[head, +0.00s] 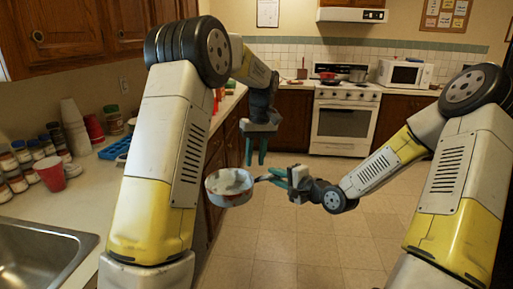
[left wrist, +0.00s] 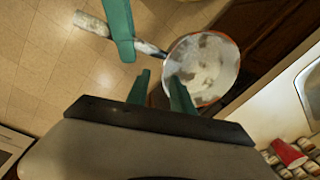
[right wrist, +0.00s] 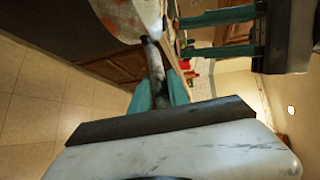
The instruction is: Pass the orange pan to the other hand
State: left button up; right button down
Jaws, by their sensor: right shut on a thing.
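The orange pan (head: 229,190), worn whitish with orange-red patches, hangs in the air at the centre of the head view. Its bowl also shows in the left wrist view (left wrist: 203,68) and partly in the right wrist view (right wrist: 130,15). My right gripper (head: 275,178) is shut on the pan's handle (right wrist: 155,68), with the bowl pointing left. My left gripper (head: 256,160) is above the pan, between bowl and right gripper, fingers pointing down. Its two fingers stand apart and empty; it does not touch the pan. In the right wrist view the open left fingers (right wrist: 215,35) are beside the handle.
The counter (head: 95,185) on the left carries a red cup (head: 50,173), stacked cups (head: 73,127), several jars and a blue tray (head: 115,148). A sink (head: 40,255) is in front. A stove (head: 344,120) and microwave (head: 404,73) stand far back. Open floor lies below the pan.

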pick_arm(q)
notch_tip(320, 180, down, 7)
jog(key=shift+s+a+f, duration=0.15)
jog(key=shift+a, duration=0.25)
jog(key=shift+c, duration=0.5)
grip_shut()
jog(key=shift+d, duration=0.1)
pick_arm(e)
jog(key=shift+a, duration=0.15)
pick_arm(q)
jog(key=shift+d, duration=0.3)
pick_arm(e)
jog(key=shift+s+a+r, duration=0.1)
jog(key=shift+s+a, duration=0.05)
jog(key=shift+a, duration=0.1)
jog(key=c, duration=1.4)
grip_release()
jog(key=shift+o, duration=1.1)
jog(key=shift+d, duration=0.2)
pick_arm(q)
jog(key=shift+a, duration=0.25)
pick_arm(e)
jog(key=shift+d, duration=0.1)
